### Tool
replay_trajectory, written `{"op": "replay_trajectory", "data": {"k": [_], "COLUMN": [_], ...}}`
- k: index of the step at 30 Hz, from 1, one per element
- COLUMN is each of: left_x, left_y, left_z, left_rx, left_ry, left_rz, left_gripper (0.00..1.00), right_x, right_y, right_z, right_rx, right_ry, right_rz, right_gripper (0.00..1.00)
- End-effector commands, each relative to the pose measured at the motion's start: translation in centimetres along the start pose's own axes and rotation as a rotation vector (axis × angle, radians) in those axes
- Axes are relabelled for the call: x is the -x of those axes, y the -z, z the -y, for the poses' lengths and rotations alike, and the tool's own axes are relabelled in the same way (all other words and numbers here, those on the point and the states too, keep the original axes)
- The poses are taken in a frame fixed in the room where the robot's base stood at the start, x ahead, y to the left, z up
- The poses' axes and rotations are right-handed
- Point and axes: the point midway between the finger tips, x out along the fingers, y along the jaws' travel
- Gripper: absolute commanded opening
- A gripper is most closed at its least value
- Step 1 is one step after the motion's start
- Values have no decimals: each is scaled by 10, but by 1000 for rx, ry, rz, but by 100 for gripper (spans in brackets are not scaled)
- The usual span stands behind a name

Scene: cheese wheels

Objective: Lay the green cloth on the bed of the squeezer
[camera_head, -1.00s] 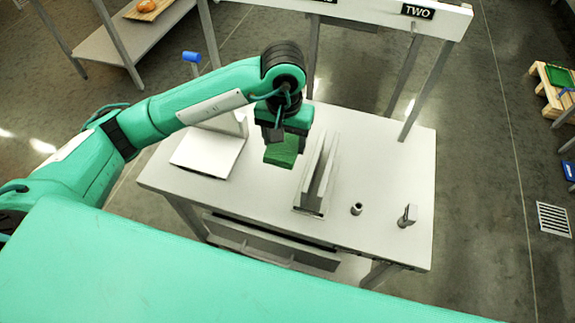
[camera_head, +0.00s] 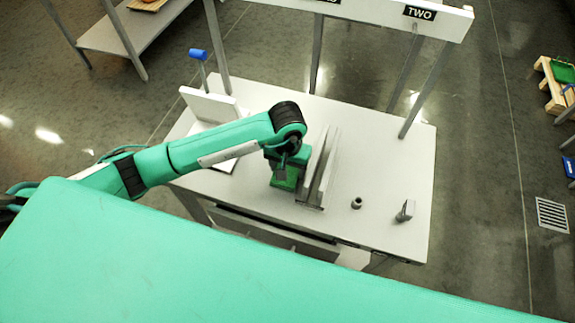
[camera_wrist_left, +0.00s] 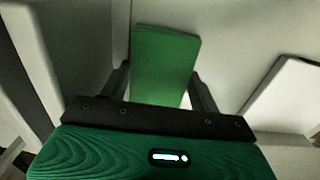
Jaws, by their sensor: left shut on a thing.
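The green cloth (camera_head: 285,184) looks like a flat folded block. My left gripper (camera_head: 281,173) is shut on it, just left of the upright grey plates on the table; I cannot tell whether it touches the tabletop. In the left wrist view the cloth (camera_wrist_left: 165,62) sits between the two dark fingers (camera_wrist_left: 160,88). What looks like the squeezer (camera_head: 207,105), white with a blue-handled lever (camera_head: 198,54), stands at the table's left. My left forearm hides part of its flat bed (camera_head: 225,165). My right gripper is not in view.
The upright grey plates (camera_head: 318,170) stand close right of my left gripper. A small dark cylinder (camera_head: 356,203) and a small grey bracket (camera_head: 405,211) are farther right on the white table (camera_head: 385,150). Posts and a signed beam (camera_head: 370,12) rise at the back.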

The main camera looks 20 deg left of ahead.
Motion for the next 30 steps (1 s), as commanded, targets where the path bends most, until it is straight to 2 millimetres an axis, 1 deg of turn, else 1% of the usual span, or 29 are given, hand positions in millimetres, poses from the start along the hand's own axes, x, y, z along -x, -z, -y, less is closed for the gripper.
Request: {"op": "replay_trajectory", "data": {"k": [4,8,9,10,18,22,23,26,30], "left_x": [0,-4,-2,-2,-2,3,4,18,46], "left_y": [0,1,0,0,0,0,1,2,2], "left_z": [0,0,0,0,0,0,0,0,1], "left_rx": [0,0,1,1,0,1,0,-2,-1], "left_ry": [0,1,0,0,0,0,0,0,1], "left_rz": [-1,-1,-1,-1,0,1,-2,-5,-7], "left_gripper": [41,41,69,72,72,72,72,72,72], "right_x": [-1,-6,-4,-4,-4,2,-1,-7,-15], "right_y": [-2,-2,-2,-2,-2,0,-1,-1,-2], "right_z": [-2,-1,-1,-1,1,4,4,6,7], "right_rx": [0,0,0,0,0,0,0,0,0], "right_ry": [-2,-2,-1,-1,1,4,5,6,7], "right_rz": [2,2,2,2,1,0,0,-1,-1], "right_gripper": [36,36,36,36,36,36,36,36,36]}}
